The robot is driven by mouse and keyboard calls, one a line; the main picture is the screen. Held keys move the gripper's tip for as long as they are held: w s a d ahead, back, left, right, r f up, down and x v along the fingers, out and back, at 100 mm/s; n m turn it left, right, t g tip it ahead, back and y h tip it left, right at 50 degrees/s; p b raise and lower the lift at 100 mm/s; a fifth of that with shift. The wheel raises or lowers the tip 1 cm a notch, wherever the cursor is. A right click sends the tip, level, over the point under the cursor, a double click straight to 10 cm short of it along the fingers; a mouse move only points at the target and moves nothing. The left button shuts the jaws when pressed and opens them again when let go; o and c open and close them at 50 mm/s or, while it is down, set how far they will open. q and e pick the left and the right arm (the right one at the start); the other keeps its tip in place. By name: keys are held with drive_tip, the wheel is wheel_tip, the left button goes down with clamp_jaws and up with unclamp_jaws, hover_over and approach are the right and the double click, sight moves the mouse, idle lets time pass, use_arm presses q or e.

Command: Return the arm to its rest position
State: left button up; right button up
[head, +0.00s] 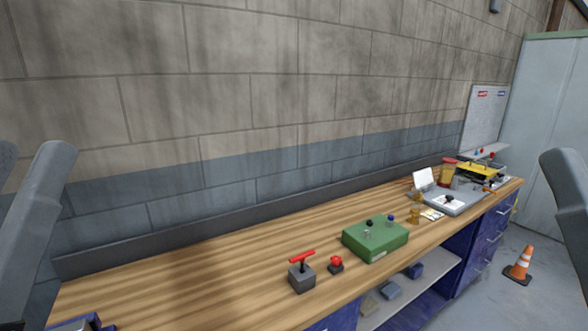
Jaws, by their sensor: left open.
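My left gripper (33,155) shows at the left edge as two grey, rounded pieces standing up with a gap between them. It is open, holds nothing I can see, and appears well apart from the things on the bench. Part of it is cut off by the picture edge.
The wooden bench (200,275) runs along a block wall. On it are a grey block with a red T-handle (301,274), a red button (336,264), a green box (375,240) and a grey device (458,203). The bench's left part is mostly clear. An orange cone (520,264) stands on the floor.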

wheel_tip(320, 180, up, 33)
drive_tip(key=p, duration=3)
drive_tip(key=shift+r, duration=0.2)
